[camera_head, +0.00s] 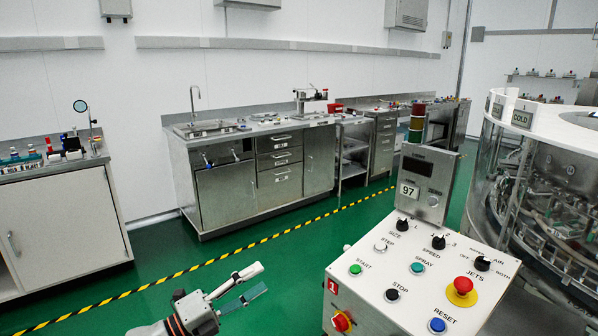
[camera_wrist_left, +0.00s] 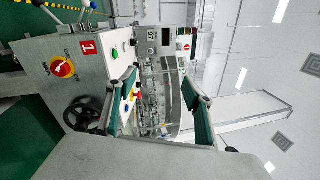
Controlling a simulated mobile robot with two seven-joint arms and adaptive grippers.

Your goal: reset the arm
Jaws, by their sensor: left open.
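My left gripper (camera_head: 261,279) is at the lower middle of the head view, left of the control box, and points to the right. Its two fingers are apart with nothing between them. In the left wrist view its fingers (camera_wrist_left: 160,92) stand wide apart, with the control box beyond them. My right gripper is in neither view. The white control box (camera_head: 345,290) carries a blue RESET button (camera_head: 437,325), a red JETS knob (camera_head: 461,287) and several other knobs and buttons. The gripper is apart from the box.
The rotary washer (camera_head: 520,200) stands at the right behind the control box. A steel sink counter (camera_head: 225,195) runs along the back wall and a white cabinet (camera_head: 65,235) stands at the left. Green floor with a yellow-black line (camera_head: 225,255) lies open between.

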